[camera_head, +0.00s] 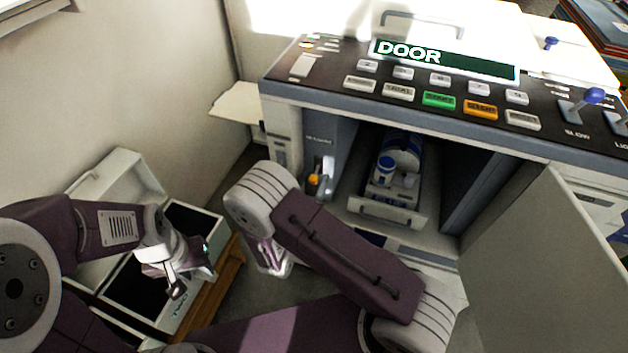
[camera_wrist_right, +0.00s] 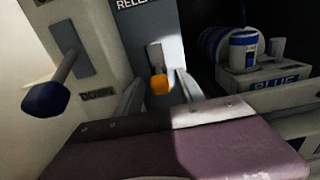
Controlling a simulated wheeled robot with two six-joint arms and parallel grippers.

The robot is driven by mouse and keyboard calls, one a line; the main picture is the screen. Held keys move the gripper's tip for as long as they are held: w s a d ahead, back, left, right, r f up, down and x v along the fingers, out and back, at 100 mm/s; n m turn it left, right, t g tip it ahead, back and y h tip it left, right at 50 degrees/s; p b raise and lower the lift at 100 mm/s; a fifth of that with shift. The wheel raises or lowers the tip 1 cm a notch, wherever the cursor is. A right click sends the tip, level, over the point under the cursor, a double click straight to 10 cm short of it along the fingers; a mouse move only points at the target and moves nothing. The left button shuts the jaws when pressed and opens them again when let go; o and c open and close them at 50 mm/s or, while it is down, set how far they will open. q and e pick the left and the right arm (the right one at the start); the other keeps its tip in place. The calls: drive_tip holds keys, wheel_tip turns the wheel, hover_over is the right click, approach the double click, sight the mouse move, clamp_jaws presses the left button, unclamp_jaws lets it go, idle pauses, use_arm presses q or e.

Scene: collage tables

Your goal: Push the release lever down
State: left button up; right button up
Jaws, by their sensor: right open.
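The release lever (camera_head: 315,180) has an orange tip and a pale stem. It stands on the grey column inside the machine's open front. In the right wrist view the orange tip (camera_wrist_right: 160,85) sits under a partly cut-off label starting "RELE". My right gripper (camera_wrist_right: 158,92) is open, with one finger on each side of the orange tip in that view; I cannot tell whether they touch it. In the head view my right arm hides most of that gripper. My left gripper (camera_head: 174,287) is over the open box at the left, its jaw state unclear.
A dark blue-knobbed lever (camera_wrist_right: 46,98) beside a "DOWN" label is close on the left in the wrist view. A blue-and-white toner unit (camera_head: 398,165) sits in the bay. The open door (camera_head: 545,255) stands at right. The display (camera_head: 445,60) reads "DOOR".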

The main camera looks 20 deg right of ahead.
drive_tip(key=shift+w+d, duration=0.2)
drive_tip(key=shift+w, duration=0.2)
clamp_jaws()
drive_tip(key=shift+d+f+t+h+b, duration=0.1)
drive_tip(key=shift+f+t+h+b, duration=0.3)
drive_tip(key=shift+b, duration=0.65)
drive_tip(key=shift+f+b, duration=0.1)
drive_tip(key=shift+b, duration=0.2)
drive_tip(key=shift+r, duration=0.3)
unclamp_jaws()
